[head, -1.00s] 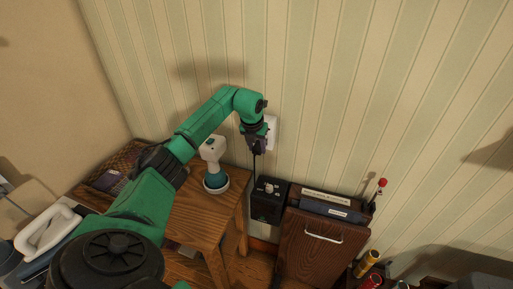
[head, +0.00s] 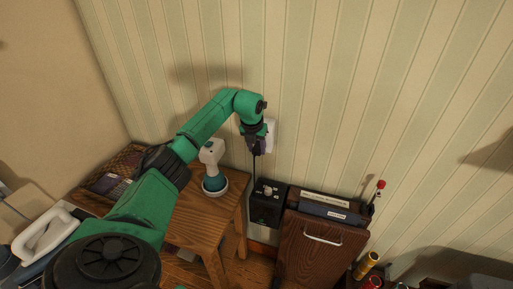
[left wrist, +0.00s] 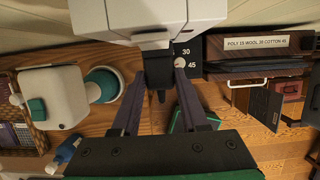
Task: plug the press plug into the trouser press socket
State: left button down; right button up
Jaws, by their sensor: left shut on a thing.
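My left gripper (head: 257,147) is at the striped wall, right at the white wall socket (head: 271,134), and partly covers it. In the left wrist view its fingers (left wrist: 160,72) are shut on the black press plug (left wrist: 158,71). The plug's top end meets the lower edge of the white socket housing (left wrist: 150,14) in that view; I cannot tell whether its pins are inside. A dark cord (head: 254,170) hangs from the gripper toward the black dial box (head: 267,212) of the trouser press (head: 312,258). My right gripper is not in view.
A wooden side table (head: 190,225) stands left of the press, with a white and teal device (head: 212,165) on it, close below my left arm. A woven basket (head: 120,165) and a white iron (head: 45,233) are farther left. The wall above is clear.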

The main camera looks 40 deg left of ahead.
pick_arm(q)
jog(key=shift+w+a, duration=0.15)
jog(key=shift+w, duration=0.25)
dwell(0.7)
jog(key=shift+w+r+b, duration=0.1)
jog(key=shift+w+b, duration=0.1)
jog(key=shift+b, duration=0.1)
jog(key=shift+c, duration=1.8)
grip_release()
jog(key=shift+w+a, duration=0.1)
